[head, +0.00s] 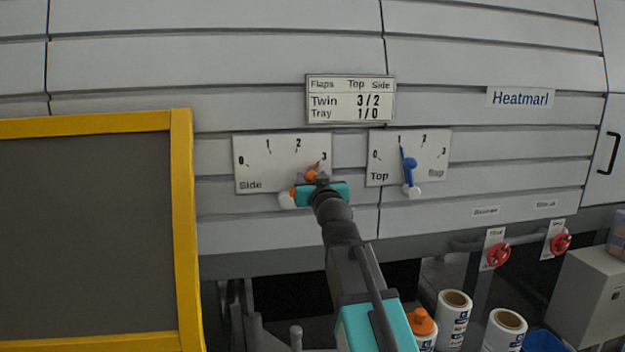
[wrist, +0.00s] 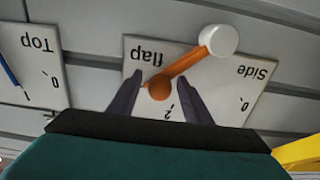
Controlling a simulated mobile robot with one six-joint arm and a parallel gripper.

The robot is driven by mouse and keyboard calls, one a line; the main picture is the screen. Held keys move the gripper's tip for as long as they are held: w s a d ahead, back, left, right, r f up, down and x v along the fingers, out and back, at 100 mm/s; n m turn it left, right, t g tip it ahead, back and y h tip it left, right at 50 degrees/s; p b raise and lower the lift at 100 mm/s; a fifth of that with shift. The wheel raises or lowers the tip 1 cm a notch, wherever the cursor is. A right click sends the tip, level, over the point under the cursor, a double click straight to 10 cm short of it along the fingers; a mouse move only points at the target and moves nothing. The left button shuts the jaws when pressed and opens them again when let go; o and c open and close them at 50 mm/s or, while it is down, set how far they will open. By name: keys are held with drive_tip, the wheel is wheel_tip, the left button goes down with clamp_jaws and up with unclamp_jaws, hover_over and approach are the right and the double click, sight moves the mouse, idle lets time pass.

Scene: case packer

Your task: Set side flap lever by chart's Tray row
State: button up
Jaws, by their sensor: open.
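The Side flap plate (head: 262,165) has marks 0, 1, 2 and 3. In the wrist view, upside down, my open fingers (wrist: 158,96) are either side of the orange knob (wrist: 160,87); contact cannot be told. The chart (head: 350,99) reads Twin 3/2 and Tray 1/0, Top then Side.
The Top flap plate (head: 430,155) is to the right; its blue lever (head: 408,165) points at 1. A yellow-framed dark panel (head: 181,220) stands at left. Red valve handles (head: 498,255), white rolls (head: 453,318) and an orange-capped bottle (head: 421,323) are at lower right.

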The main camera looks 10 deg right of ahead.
clamp_jaws()
